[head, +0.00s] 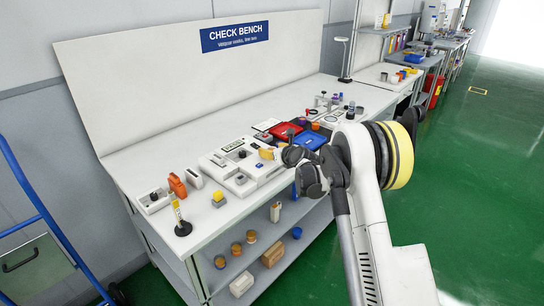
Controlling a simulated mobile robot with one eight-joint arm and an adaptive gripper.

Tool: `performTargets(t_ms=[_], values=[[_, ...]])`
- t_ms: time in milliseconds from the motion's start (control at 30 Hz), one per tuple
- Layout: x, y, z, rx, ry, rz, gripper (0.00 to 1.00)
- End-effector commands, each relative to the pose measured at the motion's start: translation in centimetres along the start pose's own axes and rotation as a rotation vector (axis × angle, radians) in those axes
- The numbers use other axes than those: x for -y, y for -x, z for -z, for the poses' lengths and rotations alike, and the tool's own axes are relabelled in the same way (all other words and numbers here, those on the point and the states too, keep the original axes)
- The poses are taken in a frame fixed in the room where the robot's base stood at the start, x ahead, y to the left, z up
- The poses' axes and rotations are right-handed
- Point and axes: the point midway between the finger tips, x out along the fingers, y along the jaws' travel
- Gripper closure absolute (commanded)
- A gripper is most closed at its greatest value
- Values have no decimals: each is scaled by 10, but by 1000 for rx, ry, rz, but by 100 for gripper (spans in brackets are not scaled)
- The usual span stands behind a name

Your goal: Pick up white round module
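I cannot single out a white round module for certain. A white device with dark knobs (240,166) lies flat on the white bench (215,232), left of my arm. A small pale disc-like item (331,119) sits farther back, too small to identify. My arm reaches in from the lower right, and its dark wrist end is over the bench's front edge, close to the white device's right side. My gripper's fingers cannot be made out there; whether anything is held is hidden.
Red (286,132) and blue (309,140) trays lie behind my wrist. An orange item (177,186), a yellow-topped block (218,198) and a black-based stand (183,228) are at left. Below is a shelf with jars and a tan block (273,254). Green floor is open at right.

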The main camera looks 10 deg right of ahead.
Motion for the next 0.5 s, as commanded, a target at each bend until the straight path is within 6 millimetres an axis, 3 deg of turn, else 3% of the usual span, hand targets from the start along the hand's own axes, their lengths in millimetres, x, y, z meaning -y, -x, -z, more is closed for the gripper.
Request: performTargets(t_ms=[133,167,333,500], values=[[0,0,-1,0,0,0,41],[0,1,-1,0,0,0,46],[0,1,-1,0,0,0,98],[0,1,-1,0,0,0,100]])
